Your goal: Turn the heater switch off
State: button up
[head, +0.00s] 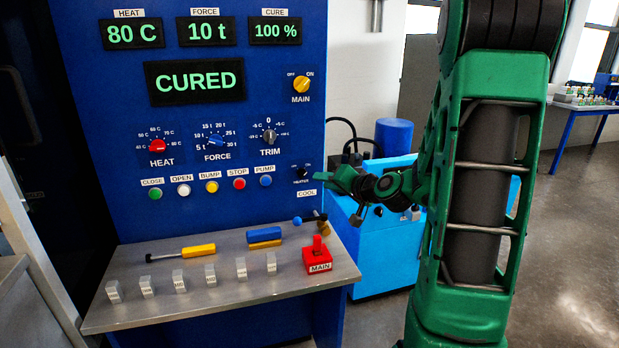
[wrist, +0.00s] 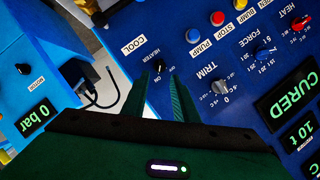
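The heater switch (head: 302,172) is a small black knob low on the right of the blue panel, with small OFF and ON marks above it. In the wrist view the heater knob (wrist: 159,66) lies just beyond my fingertips, roughly in line with the gap between them. My gripper (head: 328,181) is at the right edge of the panel, close to the knob. In the wrist view my gripper (wrist: 163,80) shows two dark green fingers with a narrow gap and nothing held. Contact with the knob cannot be told. Which mark the knob points at is too small to read.
A shelf (head: 215,306) below holds a red MAIN switch (head: 318,255) and levers. A light-blue unit (head: 385,250) stands to the right.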

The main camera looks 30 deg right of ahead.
aim_at(305, 174)
jog(key=x, duration=1.1)
jog(key=shift+w+d+r, duration=0.1)
jog(key=shift+d+r, duration=0.2)
jog(key=shift+r, duration=0.05)
